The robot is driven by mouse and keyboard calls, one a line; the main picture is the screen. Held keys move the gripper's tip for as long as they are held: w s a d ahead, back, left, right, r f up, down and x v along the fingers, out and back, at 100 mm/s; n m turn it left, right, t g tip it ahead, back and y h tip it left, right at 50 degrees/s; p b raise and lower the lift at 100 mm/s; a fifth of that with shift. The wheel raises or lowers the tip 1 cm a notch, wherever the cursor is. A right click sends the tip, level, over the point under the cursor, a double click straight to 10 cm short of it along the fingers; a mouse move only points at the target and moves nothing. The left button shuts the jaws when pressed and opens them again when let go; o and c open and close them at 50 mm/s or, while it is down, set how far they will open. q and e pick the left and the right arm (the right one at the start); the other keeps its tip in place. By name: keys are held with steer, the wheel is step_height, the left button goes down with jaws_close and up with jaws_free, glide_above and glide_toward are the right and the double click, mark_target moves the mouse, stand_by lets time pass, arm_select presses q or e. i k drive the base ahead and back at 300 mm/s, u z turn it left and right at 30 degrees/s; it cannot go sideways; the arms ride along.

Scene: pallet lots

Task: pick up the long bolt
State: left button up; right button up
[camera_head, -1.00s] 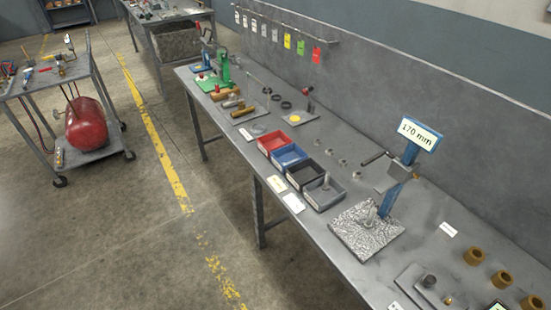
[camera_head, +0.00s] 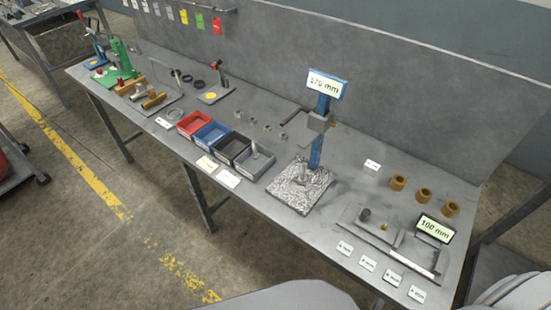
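An upright grey bolt-like piece (camera_head: 254,150) stands in the grey bin (camera_head: 271,167), the rightmost of the row of bins. Another upright metal piece (camera_head: 302,168) stands on the mottled plate (camera_head: 290,200) of the blue stand (camera_head: 319,140), whose sign reads 170 mm. A short dark piece (camera_head: 364,214) stands on a grey plate at the right, beside a sign reading 100 mm (camera_head: 434,229). I cannot tell for certain which of these is the long bolt. Neither of my grippers shows.
Red (camera_head: 195,123), blue (camera_head: 212,135) and black (camera_head: 232,148) bins stand beside the grey one. Several brown rings (camera_head: 424,194) lie at the right. White labels (camera_head: 368,263) line the front edge. A wall panel (camera_head: 400,90) closes the back.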

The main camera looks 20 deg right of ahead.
mark_target(301, 180)
steer(key=u, duration=0.85)
steer(key=i, duration=1)
steer(key=z, duration=2.15)
